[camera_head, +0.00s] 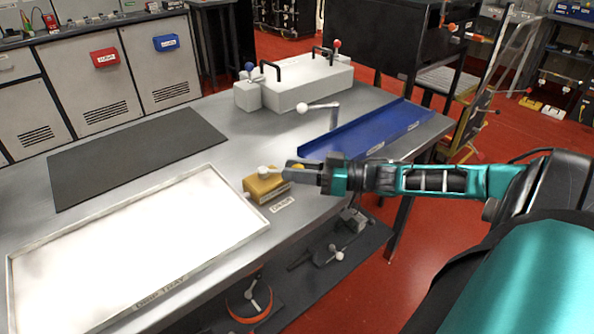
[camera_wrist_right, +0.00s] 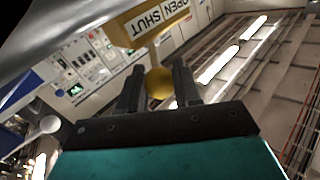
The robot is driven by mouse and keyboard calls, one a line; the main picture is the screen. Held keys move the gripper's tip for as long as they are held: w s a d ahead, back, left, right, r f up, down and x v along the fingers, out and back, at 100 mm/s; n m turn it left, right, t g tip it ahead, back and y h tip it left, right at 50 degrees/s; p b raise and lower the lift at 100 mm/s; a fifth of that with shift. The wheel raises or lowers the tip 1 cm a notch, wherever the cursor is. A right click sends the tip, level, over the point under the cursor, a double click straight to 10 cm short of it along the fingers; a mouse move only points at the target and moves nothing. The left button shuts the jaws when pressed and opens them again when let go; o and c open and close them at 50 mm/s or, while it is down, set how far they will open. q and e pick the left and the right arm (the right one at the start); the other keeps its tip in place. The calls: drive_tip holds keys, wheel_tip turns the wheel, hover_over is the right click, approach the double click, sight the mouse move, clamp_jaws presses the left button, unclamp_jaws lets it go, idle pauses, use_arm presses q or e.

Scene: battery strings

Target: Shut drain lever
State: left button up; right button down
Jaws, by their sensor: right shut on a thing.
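The yellow drain block (camera_head: 260,188) sits at the near edge of the metal bench, beside a small label plate (camera_head: 282,205). In the right wrist view the yellow block (camera_wrist_right: 150,22) carries the words OPEN and SHUT. A round yellowish knob (camera_wrist_right: 159,83) shows between the fingers of my right gripper (camera_wrist_right: 158,70). In the head view my right gripper (camera_head: 292,171) reaches in from the right over the block, and a pale ball (camera_head: 264,171) shows just past its tips. It is shut on the lever knob. The lever's shaft and exact angle are mostly hidden. My left gripper is not in view.
A white drip tray (camera_head: 250,233) lies to the left and a blue channel (camera_head: 365,137) to the right. A pale box (camera_head: 312,85) with black handles and a ball-ended lever (camera_head: 318,107) stand behind. A dark mat (camera_head: 140,150) lies clear at the back left.

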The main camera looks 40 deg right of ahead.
drive_tip(key=shift+w+d+r, duration=0.1)
drive_tip(key=shift+w+d, duration=0.05)
drive_tip(key=shift+d, duration=0.15)
drive_tip(key=c, duration=0.9)
unclamp_jaws()
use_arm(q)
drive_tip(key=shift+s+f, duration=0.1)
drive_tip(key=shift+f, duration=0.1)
use_arm(e)
drive_tip(key=shift+o, duration=0.5)
use_arm(q)
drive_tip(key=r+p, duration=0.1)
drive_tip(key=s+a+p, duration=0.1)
drive_tip(key=p, duration=0.1)
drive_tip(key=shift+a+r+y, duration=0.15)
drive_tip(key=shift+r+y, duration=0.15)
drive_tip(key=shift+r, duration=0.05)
use_arm(e)
drive_tip(key=v, duration=1.3)
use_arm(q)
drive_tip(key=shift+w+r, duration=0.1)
use_arm(e)
drive_tip(key=shift+a, duration=0.15)
